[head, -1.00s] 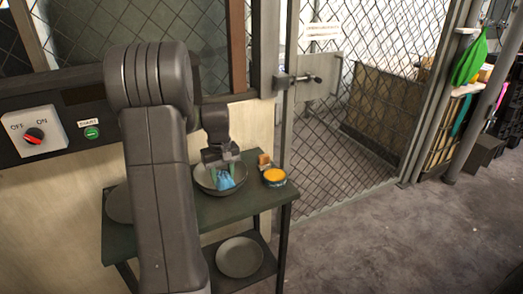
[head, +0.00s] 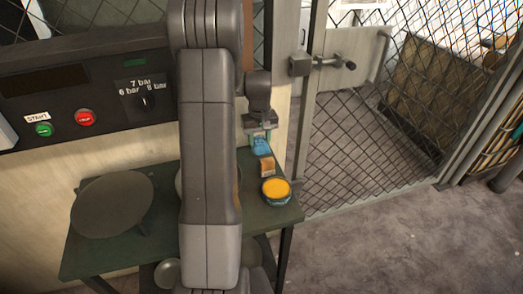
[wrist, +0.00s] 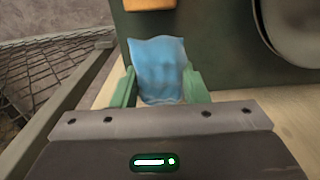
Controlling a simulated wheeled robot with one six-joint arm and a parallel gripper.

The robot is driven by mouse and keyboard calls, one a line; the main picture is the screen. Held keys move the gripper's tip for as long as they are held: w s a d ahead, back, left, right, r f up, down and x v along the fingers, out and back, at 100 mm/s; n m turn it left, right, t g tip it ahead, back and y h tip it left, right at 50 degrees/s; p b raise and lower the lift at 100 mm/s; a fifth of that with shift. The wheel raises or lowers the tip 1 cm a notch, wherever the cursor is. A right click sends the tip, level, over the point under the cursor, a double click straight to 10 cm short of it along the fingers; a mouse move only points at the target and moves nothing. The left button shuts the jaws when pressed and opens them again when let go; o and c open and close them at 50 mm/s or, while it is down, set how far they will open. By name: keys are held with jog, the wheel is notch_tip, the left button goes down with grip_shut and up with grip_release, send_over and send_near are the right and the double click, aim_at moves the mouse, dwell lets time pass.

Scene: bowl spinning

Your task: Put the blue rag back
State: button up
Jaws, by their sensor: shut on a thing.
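The blue rag (head: 262,147) hangs from my gripper (head: 262,130) near the back right corner of the green table, just behind a brown block. In the wrist view the rag (wrist: 158,68) sits between the two green fingers of my gripper (wrist: 160,88), which are shut on it. There it shows near the table's edge, and its height above the surface is hard to tell. The bowl (wrist: 298,28) is at the right of the wrist view, apart from the rag. In the head view my arm hides most of the bowl.
The brown block (head: 266,166) and a yellow-topped tin (head: 276,188) stand on the table's right end. A round grey disc (head: 112,205) is on the left of the green table (head: 165,240). A control panel (head: 95,95) is behind, and a mesh gate (head: 365,120) is to the right.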

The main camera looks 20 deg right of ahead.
aim_at(260, 152)
jog(key=shift+f, duration=2.65)
jog(key=o, duration=0.9)
jog(key=shift+o, duration=0.2)
notch_tip(260, 152, up, 12)
jog(key=shift+r, duration=0.2)
